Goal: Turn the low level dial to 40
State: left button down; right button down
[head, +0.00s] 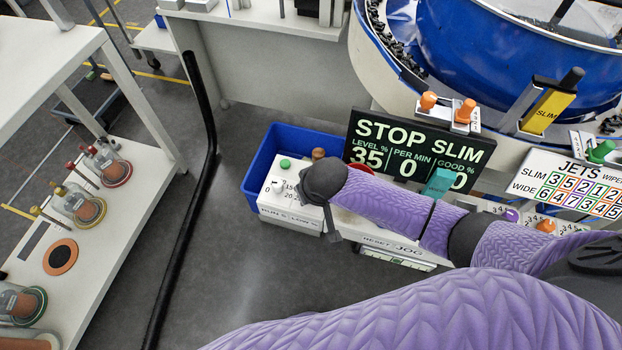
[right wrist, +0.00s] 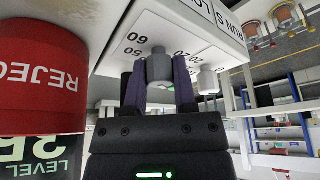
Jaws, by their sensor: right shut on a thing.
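My right gripper (right wrist: 159,82) is shut on a grey dial knob (right wrist: 158,65) on the white control box, seen in the right wrist view. Printed numbers including 60 and 20 show around this knob, but its exact setting cannot be read. In the head view my right wrist covers that part of the white control box (head: 291,220), whose front labels are partly hidden. The black display (head: 420,150) reads STOP, SLIM, level 35, per min 0. My left gripper is not in view.
A second pale knob (right wrist: 208,80) sits beside the held one. A green button (head: 285,163) is on the box. A blue bin (head: 262,160) stands behind the box, below the blue bowl (head: 490,50).

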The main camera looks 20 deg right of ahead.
jog(key=m+p, duration=0.1)
jog(key=m+h+p, duration=0.1)
jog(key=m, duration=0.1)
jog(key=shift+a+r, duration=0.1)
jog(key=shift+r, duration=0.15)
jog(key=m+h+p, duration=0.1)
jog(key=m, duration=0.1)
jog(key=shift+f+m, duration=0.1)
jog(key=shift+m, duration=0.2)
jog(key=m+h, duration=0.1)
jog(key=m, duration=0.1)
jog(key=shift+f+m+g+p, duration=0.1)
jog(key=shift+m+g+p, duration=0.2)
jog(key=shift+p, duration=0.1)
jog(key=shift+w+m+g+h, duration=0.1)
jog(key=shift+m+g+h, duration=0.3)
jog(key=shift+m, duration=1.1)
